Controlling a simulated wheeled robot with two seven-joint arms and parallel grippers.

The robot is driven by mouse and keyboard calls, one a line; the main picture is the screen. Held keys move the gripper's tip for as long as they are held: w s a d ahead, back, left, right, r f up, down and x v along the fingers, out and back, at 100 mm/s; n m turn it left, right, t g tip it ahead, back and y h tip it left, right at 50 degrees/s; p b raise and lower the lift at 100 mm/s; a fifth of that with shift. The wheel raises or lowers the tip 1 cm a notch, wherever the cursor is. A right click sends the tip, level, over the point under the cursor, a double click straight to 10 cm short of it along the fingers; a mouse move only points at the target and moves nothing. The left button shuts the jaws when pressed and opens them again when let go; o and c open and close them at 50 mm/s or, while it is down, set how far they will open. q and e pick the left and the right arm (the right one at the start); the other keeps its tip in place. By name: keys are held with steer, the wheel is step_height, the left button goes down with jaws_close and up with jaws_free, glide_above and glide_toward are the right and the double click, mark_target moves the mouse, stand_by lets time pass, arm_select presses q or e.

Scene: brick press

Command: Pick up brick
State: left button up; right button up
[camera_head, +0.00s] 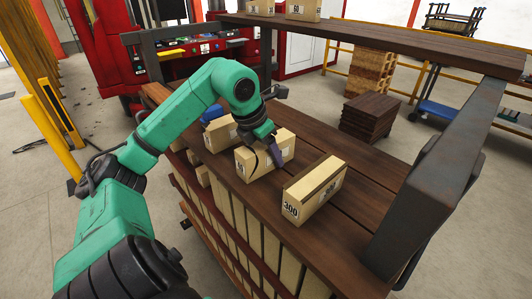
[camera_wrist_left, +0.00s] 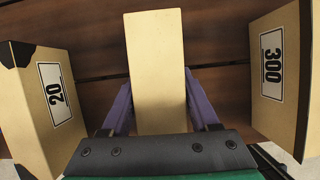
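Three tan bricks stand in a row on the dark wooden bench. The middle brick (camera_head: 264,158) is at my left gripper (camera_head: 274,151). In the left wrist view, the middle brick (camera_wrist_left: 155,45) lies between the two purple fingers of the left gripper (camera_wrist_left: 157,85). The fingers are spread, one on each side, with a gap visible at the left finger; contact on the right side is unclear. The brick marked 300 (camera_head: 314,191) stands to the right, and also shows in the wrist view (camera_wrist_left: 280,75). The brick marked 20 (camera_wrist_left: 45,100) is on the left there. My right gripper is not in view.
The bench (camera_head: 352,212) has bare planks right of the bricks. A dark metal post (camera_head: 437,185) and an upper shelf (camera_head: 400,40) frame it. More bricks stand below the bench top. A red machine (camera_head: 103,45) is behind, and dark stacked planks (camera_head: 369,115) are at back right.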

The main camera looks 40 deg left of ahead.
arm_select(q)
steer(key=c, duration=0.7)
steer(key=shift+o, duration=0.2)
steer(key=shift+w, duration=0.1)
steer(key=shift+r, duration=0.15)
steer(key=shift+r, duration=0.35)
step_height(320, 180, up, 19)
steer(key=p, duration=0.8)
